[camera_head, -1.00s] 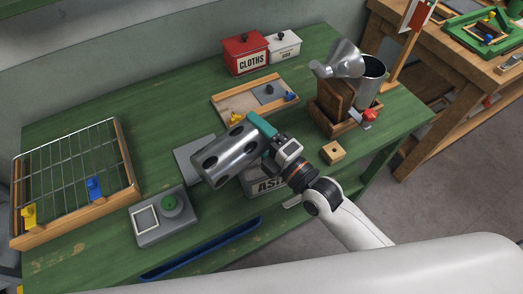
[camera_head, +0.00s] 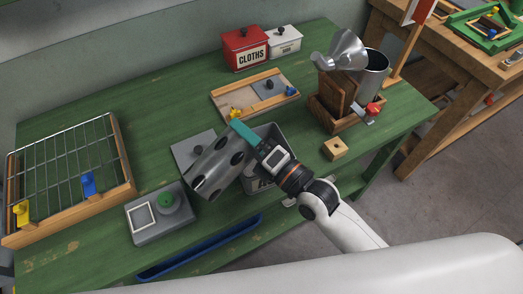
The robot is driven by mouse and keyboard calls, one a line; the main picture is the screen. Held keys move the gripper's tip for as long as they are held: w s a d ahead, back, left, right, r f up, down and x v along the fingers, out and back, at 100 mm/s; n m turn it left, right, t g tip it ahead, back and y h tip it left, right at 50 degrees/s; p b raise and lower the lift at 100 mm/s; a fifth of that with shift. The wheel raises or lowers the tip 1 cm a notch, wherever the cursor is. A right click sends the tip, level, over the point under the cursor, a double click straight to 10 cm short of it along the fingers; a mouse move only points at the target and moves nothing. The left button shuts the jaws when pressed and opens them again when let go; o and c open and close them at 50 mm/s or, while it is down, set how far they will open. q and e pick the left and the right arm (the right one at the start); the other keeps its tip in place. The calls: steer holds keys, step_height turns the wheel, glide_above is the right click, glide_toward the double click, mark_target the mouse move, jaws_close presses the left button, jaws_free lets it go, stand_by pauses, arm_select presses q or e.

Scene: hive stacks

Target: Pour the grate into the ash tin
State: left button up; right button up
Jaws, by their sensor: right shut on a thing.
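The grate (camera_head: 215,168) is a shiny metal cylinder with dark round holes. My right gripper (camera_head: 246,135), with a teal finger showing, is shut on its upper right side. The grate is held above the table, tilted, with its lower end pointing down and left. The ash tin (camera_head: 273,131) is a grey open box on the table, behind and below the grate and gripper. Its far rim shows; much of its front and label is hidden by my gripper. I cannot see what is inside the grate. My left gripper is out of view.
A wooden tray (camera_head: 232,98) lies behind the tin. A red CLOTHS box (camera_head: 245,50) and a smoker (camera_head: 347,52) stand farther back. A blue tray (camera_head: 200,247) is in front.

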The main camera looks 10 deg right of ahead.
mark_target(236, 134)
steer(key=shift+r+n, duration=0.15)
steer(key=shift+n, duration=0.45)
steer(key=r+n+p, duration=0.1)
steer(key=p, duration=0.1)
steer(key=a+r+n+p, duration=0.1)
steer(key=n+p, duration=0.1)
steer(key=s+r+n+p, duration=0.1)
steer(key=n+p, duration=0.1)
steer(key=shift+a+r+g, duration=0.1)
steer(key=shift+a+g, duration=0.2)
steer(key=shift+g, duration=0.1)
steer(key=shift+s+a+n, duration=0.2)
steer(key=shift+a+n, duration=0.05)
steer(key=shift+n, duration=0.45)
steer(key=s+a+f+n, duration=0.1)
steer(key=a+f+n, duration=0.1)
steer(key=n, duration=0.1)
steer(key=s+a+f+n, duration=0.1)
steer(key=a+n, duration=0.1)
steer(key=shift+s+f+g, duration=0.35)
steer(key=shift+g, duration=0.05)
steer(key=shift+s+a+f+n, duration=0.3)
steer(key=shift+s+a+n, duration=0.35)
steer(key=shift+n, duration=0.45)
step_height(236, 134, up, 6)
steer(key=p, duration=0.6)
steer(key=shift+a, duration=0.15)
steer(key=shift+w+f, duration=0.1)
